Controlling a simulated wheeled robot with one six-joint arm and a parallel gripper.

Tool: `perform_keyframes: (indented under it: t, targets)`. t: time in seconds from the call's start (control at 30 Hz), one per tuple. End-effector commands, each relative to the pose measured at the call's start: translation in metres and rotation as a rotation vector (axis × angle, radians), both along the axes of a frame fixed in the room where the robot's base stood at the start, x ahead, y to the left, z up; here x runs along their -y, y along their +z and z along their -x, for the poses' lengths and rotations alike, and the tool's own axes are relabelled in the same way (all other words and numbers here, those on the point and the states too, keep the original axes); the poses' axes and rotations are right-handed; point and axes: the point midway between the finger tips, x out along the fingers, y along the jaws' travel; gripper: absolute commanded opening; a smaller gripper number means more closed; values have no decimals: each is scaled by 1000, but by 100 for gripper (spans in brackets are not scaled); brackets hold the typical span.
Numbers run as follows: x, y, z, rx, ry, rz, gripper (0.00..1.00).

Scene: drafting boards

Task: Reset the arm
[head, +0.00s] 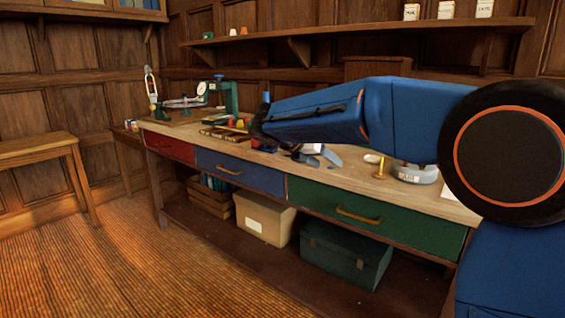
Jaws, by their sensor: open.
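My blue arm reaches in from the right and crosses in front of the workbench (400,188). Its wrist bends down at the left end, over the middle of the bench. My gripper (321,156) shows partly below the forearm, with pale grey fingers spread apart. I see nothing held between them. The forearm hides part of the bench top behind it, and the exact height of the fingers above the top is hard to tell.
The bench has a red drawer (169,146), a blue drawer (240,173) and a green drawer (375,218), all shut. A brass candlestick-like item (380,168) stands right of my gripper. A green device (226,97) stands at the left end.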

Motion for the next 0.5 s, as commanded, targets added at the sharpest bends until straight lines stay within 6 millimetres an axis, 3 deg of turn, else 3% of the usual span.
perform_keyframes:
  t: [0.03,0.2,0.5]
  targets:
    - [20,0,16,27,-52,-65,55]
    - [69,-11,67,125,-247,-289,55]
    - [133,-39,165,304,-636,-657,55]
